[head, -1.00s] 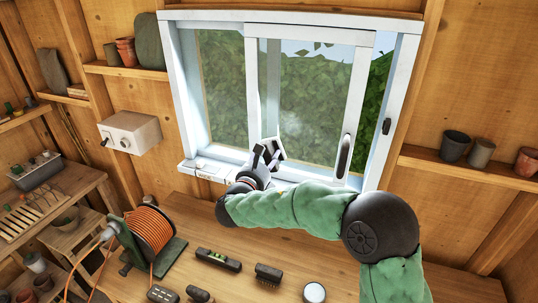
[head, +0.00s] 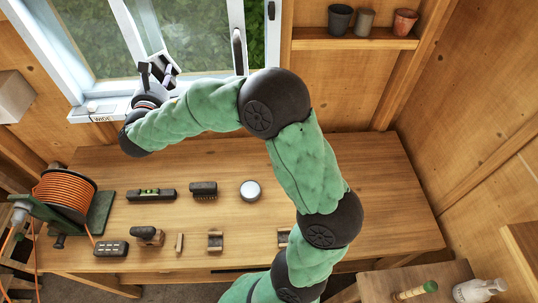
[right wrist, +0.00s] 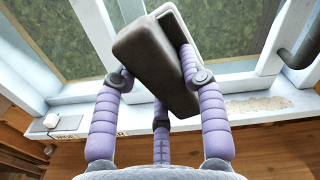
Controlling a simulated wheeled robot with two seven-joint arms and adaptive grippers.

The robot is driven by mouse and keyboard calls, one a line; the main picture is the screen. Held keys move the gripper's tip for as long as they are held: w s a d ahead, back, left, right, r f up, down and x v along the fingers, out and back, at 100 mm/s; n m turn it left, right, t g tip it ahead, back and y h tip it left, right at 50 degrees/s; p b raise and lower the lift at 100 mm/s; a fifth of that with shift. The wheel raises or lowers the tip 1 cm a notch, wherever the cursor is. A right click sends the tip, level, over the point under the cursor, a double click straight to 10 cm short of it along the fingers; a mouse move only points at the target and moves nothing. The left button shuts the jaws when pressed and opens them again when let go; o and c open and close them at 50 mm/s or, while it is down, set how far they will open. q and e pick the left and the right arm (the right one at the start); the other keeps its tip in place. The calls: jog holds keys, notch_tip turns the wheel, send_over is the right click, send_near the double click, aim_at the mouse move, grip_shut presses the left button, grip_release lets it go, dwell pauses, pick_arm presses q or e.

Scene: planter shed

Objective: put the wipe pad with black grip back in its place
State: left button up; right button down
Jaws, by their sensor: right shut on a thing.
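The wipe pad with black grip (head: 161,62) is held at the lower left part of the window, above the sill; its dark body also shows in the right wrist view (right wrist: 150,52). My right gripper (head: 157,77) is shut on it, with purple fingers on both sides of the black part in the right wrist view (right wrist: 160,82). The pad is tilted and looks clear of the sill. A lettered label (head: 102,119) is on the left sill front, with a small whitish item (head: 92,106) above it. My left gripper is not in view.
The workbench (head: 390,185) holds a spirit level (head: 151,194), a brush (head: 203,189), a round tin (head: 250,190) and an orange cord reel (head: 68,192). A window handle (head: 238,50) stands right of my gripper. The bench's right side is mostly clear.

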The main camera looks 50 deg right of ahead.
jog(key=s+d+f+m+g+b, duration=0.1)
jog(key=s+d+f+g, duration=0.3)
jog(key=f, duration=0.8)
jog(key=s+d+f+m, duration=0.1)
jog(key=s+d+f, duration=0.35)
jog(key=f, duration=0.75)
jog(key=s+d+f+m+g+y+p, duration=0.2)
jog(key=s+f+m+y, duration=0.2)
jog(key=s+m, duration=0.3)
jog(key=s+d+f+m+g+y+p, duration=0.2)
jog(key=s+d+f+m+g+y, duration=0.1)
jog(key=s, duration=0.8)
jog(key=s+d+f+m+g+y+p, duration=0.2)
jog(key=s+f+m+y, duration=0.3)
jog(key=s+m, duration=0.4)
jog(key=shift+s+d+f+m+g+y, duration=0.15)
jog(key=shift+s+d+m+g+y, duration=0.15)
jog(key=shift+m+y, duration=0.55)
